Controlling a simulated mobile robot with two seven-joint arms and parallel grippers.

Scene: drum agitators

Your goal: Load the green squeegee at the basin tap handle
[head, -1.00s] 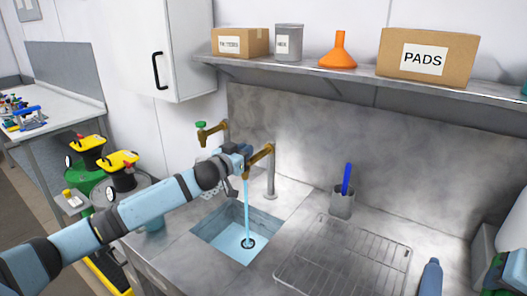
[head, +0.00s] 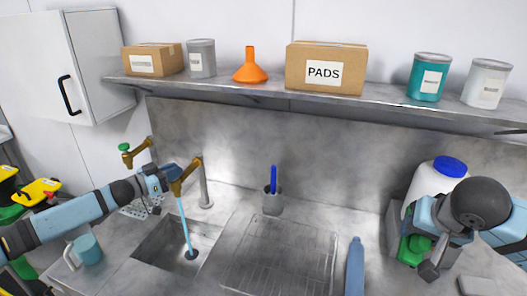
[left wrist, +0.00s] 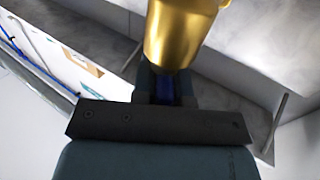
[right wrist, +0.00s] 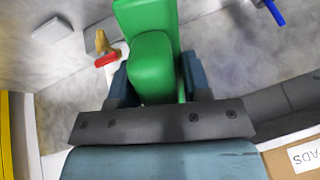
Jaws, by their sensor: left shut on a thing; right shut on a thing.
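The brass basin tap (head: 188,174) stands over the sink with water (head: 185,222) running from it. My left gripper (head: 170,178) is at this tap and shut on its blue handle (left wrist: 166,90); the brass body (left wrist: 182,30) is just beyond the fingers in the left wrist view. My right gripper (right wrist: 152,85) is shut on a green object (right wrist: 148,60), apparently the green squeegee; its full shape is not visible. In the head view the green object (head: 414,248) is partly hidden by the right arm, beside a white blue-capped container (head: 425,190) at the right.
The sink basin (head: 160,240) and wire rack (head: 265,262) fill the counter's middle. A grey cup (head: 273,203) with a blue tool and a blue bottle (head: 355,268) stand nearby. A second brass tap with green handle (head: 125,147) is left. A shelf (head: 270,92) hangs above.

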